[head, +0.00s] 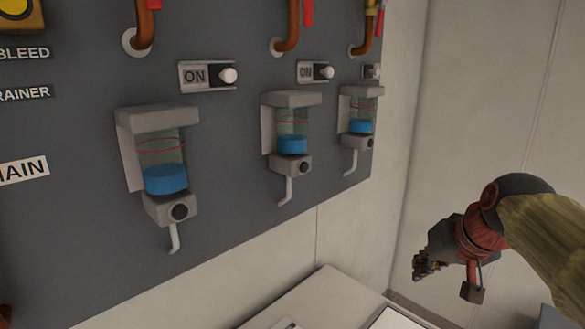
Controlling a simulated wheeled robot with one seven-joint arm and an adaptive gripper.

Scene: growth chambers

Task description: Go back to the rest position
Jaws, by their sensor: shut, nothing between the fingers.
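My gripper (422,266) is in the right part of the head view, at the end of my arm, which enters from the right edge. Its fingers are small and dark here; they look shut with nothing held. It hangs in the air in front of the pale wall, to the right of the grey panel (240,130) and apart from it.
The panel carries dispensers with blue liquid: a near one (163,165), a middle one (291,135) and a far one (359,115). Switches (208,76) and pipes (143,25) sit above them. A pale bench top (325,295) lies below. Pale walls (490,90) close the right side.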

